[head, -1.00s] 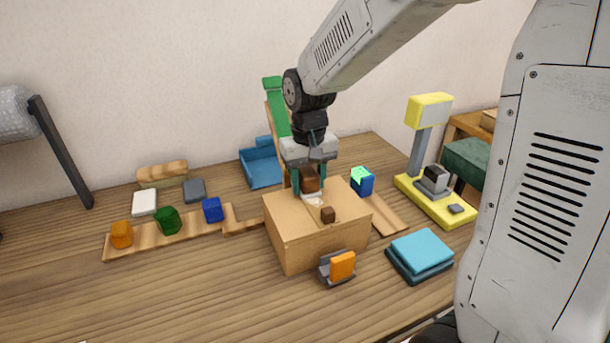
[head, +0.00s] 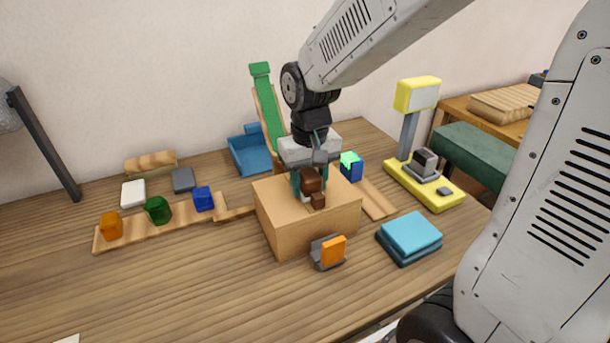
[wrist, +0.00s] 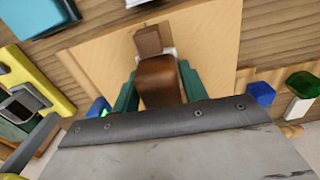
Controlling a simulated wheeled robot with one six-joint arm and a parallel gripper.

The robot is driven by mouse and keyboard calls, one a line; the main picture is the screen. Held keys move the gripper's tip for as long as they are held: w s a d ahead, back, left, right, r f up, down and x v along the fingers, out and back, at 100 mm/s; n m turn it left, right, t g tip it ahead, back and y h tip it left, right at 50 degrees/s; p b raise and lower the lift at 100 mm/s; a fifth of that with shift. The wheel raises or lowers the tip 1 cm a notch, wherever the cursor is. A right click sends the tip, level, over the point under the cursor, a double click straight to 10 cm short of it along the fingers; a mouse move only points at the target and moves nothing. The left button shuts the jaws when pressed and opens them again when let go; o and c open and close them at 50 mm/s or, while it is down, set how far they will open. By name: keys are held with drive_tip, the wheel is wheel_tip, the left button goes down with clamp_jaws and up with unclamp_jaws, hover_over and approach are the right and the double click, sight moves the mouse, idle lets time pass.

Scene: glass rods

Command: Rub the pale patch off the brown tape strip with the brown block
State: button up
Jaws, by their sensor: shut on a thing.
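My gripper (head: 310,188) is over the top of a wooden box (head: 290,238) and shut on the brown block (head: 312,178). In the wrist view, the brown block (wrist: 158,82) sits between the green fingers. Slivers of the pale patch (head: 306,198) show beside the held block, also in the wrist view (wrist: 170,52). Most of the patch is hidden by the block.
An orange block in a grey holder (head: 330,252) stands before the box, and blue pads (head: 410,238) lie to the right. A blue block with a green top (head: 351,167) is behind right. A yellow stand (head: 425,185) stands farther right.

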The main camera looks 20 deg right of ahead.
drive_tip(key=shift+s, duration=0.3)
drive_tip(key=shift+w, duration=4.6)
drive_tip(key=shift+r, duration=3.05)
drive_tip(key=shift+r, duration=0.1)
drive_tip(key=shift+r, duration=1.4)
